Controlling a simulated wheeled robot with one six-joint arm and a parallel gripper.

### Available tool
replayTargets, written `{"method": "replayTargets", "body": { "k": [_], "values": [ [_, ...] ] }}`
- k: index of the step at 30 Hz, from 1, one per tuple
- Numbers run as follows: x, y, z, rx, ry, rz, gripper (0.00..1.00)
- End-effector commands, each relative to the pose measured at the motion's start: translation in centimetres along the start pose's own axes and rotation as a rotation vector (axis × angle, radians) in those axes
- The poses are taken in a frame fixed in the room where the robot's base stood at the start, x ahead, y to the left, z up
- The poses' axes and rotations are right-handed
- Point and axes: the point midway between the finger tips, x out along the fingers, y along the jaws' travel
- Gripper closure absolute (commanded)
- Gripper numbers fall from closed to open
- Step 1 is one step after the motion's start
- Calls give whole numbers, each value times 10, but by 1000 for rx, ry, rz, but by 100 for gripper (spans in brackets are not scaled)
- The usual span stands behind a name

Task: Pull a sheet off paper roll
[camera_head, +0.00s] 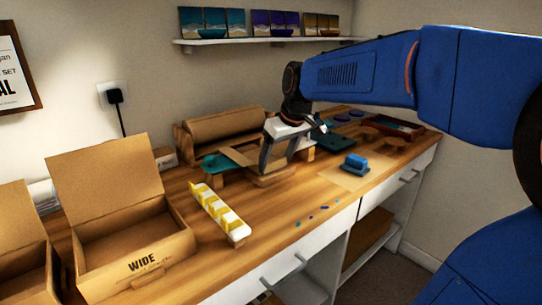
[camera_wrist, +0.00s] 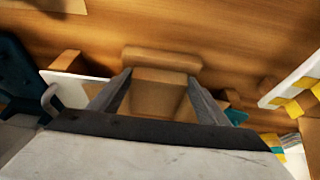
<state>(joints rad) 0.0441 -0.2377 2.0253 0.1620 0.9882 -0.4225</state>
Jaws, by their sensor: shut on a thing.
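The brown paper roll (camera_head: 222,126) lies in its wooden holder at the back of the bench, against the wall. A flat strip of brown paper (camera_head: 238,155) shows in front of the roll, reaching toward my gripper (camera_head: 266,168). In the wrist view my gripper (camera_wrist: 158,80) has a tan paper piece (camera_wrist: 158,96) between its fingers, with a wider brown bar (camera_wrist: 160,58) just beyond the tips. The fingers are shut on the paper. My wrist hides part of the paper and the right end of the holder.
An open cardboard box (camera_head: 130,232) stands at left front. A white strip with yellow pieces (camera_head: 220,214) lies mid-bench. A blue block (camera_head: 355,162) sits on a brown sheet (camera_head: 340,178) at right. A red-rimmed tray (camera_head: 397,127) is farther back. A shelf (camera_head: 265,40) hangs above.

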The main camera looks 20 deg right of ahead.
Motion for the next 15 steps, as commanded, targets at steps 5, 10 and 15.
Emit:
{"method": "replayTargets", "body": {
  "k": [5, 10, 15],
  "values": [
    [-1, 0, 3, 0, -3, 0, 71],
    [-1, 0, 3, 0, -4, 0, 71],
    [-1, 0, 3, 0, -3, 0, 22]
  ]
}}
